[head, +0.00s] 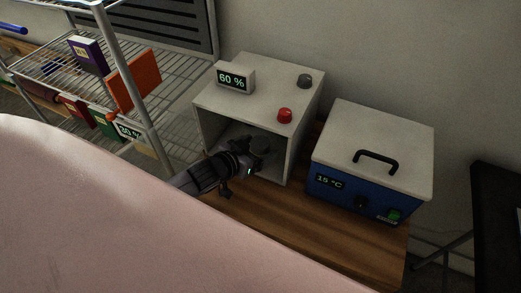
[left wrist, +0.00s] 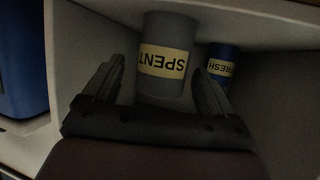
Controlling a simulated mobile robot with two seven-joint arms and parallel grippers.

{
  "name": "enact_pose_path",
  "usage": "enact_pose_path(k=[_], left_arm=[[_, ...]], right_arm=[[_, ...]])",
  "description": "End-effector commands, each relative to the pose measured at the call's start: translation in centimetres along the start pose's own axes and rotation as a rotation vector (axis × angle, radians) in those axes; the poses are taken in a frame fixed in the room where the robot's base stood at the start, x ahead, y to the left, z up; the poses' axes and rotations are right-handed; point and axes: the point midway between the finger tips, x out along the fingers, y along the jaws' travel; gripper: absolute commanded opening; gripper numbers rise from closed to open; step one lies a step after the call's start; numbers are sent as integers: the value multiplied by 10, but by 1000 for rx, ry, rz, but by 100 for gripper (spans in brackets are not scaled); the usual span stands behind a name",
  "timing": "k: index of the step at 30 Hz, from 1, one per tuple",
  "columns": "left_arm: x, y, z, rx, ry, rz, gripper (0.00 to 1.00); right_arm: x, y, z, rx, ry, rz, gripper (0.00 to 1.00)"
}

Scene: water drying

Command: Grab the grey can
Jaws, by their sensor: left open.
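The grey can (left wrist: 172,88) carries a cream label reading SPENT, upside down in the left wrist view. It stands inside the open-fronted white cabinet (head: 308,95). My left gripper (left wrist: 160,66) is open, with one finger on each side of the can. I cannot tell whether either finger touches it. In the head view my left gripper (head: 256,158) reaches into the cabinet's opening, and the can is mostly hidden or too dark to make out there. My right gripper is not in view.
A blue can (left wrist: 222,66) labelled FRESH stands close beside the grey can. The cabinet walls enclose the gripper. A blue box with a white lid (head: 380,140) reads 15 °C to the right on the wooden table (head: 290,222). A wire shelf (head: 180,95) stands left.

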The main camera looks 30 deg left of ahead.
Motion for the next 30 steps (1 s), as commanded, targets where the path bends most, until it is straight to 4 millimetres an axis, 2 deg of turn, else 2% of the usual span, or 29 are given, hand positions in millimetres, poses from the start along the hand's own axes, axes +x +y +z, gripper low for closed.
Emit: enact_pose_path(k=[3,9,18,20,21,24,30], left_arm=[[16,-3,1,2,1,-1,85],[34,-2,2,0,2,0,85],[36,-2,2,0,1,1,85],[36,-2,2,0,1,1,69],[36,-2,2,0,1,1,56],[36,-2,2,0,1,1,26],[36,-2,1,0,2,1,26]], right_arm=[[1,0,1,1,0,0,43],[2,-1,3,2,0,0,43],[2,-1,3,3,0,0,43],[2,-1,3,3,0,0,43],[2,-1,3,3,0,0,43],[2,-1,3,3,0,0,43],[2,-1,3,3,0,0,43]])
